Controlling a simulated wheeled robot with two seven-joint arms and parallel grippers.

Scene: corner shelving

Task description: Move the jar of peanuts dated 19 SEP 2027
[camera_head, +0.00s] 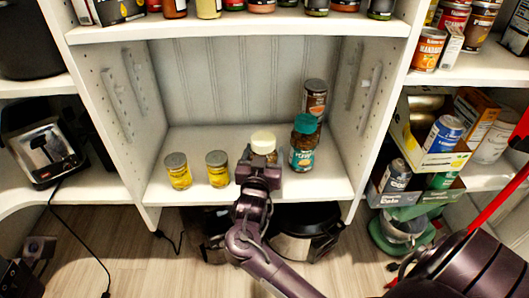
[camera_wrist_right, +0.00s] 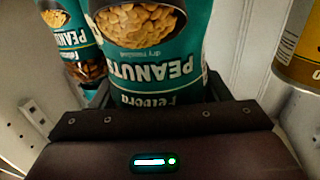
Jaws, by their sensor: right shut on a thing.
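My right gripper (camera_head: 262,165) is at the front of the middle shelf (camera_head: 200,140), shut on a peanut jar with a cream lid (camera_head: 263,138). In the right wrist view this jar's teal label reads "PEANUTS" upside down (camera_wrist_right: 155,70), between the fingers. A second peanut jar with a teal lid (camera_head: 304,147) stands just right of it in the head view. It also shows in the right wrist view (camera_wrist_right: 72,40). No date is readable on either jar.
A brown can (camera_head: 315,97) stands behind the teal-lidded jar. The shelf's back left is clear. Side panels (camera_head: 105,130) bound the bay, and jars line the shelf above.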

